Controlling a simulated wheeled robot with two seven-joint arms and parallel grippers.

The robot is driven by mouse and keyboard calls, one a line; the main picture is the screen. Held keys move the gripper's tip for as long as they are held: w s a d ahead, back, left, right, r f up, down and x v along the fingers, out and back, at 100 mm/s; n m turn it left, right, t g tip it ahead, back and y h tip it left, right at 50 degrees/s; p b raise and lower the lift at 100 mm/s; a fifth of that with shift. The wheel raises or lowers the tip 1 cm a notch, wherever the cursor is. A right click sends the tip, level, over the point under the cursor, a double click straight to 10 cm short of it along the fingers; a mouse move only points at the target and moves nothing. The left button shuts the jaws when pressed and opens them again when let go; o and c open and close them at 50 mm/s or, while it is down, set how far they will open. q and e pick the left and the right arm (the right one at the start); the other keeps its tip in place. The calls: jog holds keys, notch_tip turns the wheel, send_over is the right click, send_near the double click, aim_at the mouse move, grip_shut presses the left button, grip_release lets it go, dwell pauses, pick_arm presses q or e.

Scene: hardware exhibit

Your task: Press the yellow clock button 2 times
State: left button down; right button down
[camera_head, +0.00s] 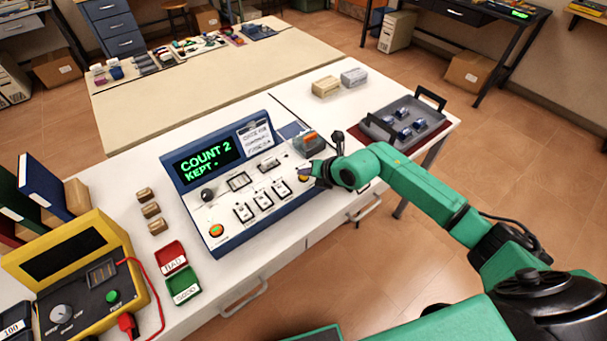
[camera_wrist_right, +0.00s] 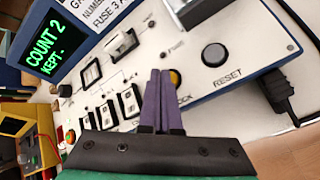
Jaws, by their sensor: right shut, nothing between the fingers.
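The blue-framed panel (camera_head: 222,232) stands tilted on the white table, and its display (camera_head: 207,158) reads "COUNT 2" and "KEPT -". The yellow clock button (camera_wrist_right: 176,79) is partly hidden behind my right gripper's fingers in the wrist view; in the head view it shows as a small yellow spot (camera_head: 303,179) by the gripper. My right gripper (camera_head: 310,172) is shut and empty, its tips at or just over the panel beside the button. The two purple fingers (camera_wrist_right: 160,75) lie together in the wrist view. I cannot tell whether they touch the button. My left gripper is not in view.
A dark RESET button (camera_wrist_right: 214,55) and a black plug (camera_wrist_right: 278,90) are close by the fingers. Several switches (camera_head: 263,201) fill the panel's middle. A yellow tester (camera_head: 80,270) is at the left, and a grey tray (camera_head: 405,125) sits behind my right arm.

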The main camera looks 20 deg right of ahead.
jog(key=shift+r, duration=0.5)
notch_tip(320, 180, up, 5)
jog(key=p, duration=0.4)
dwell(0.6)
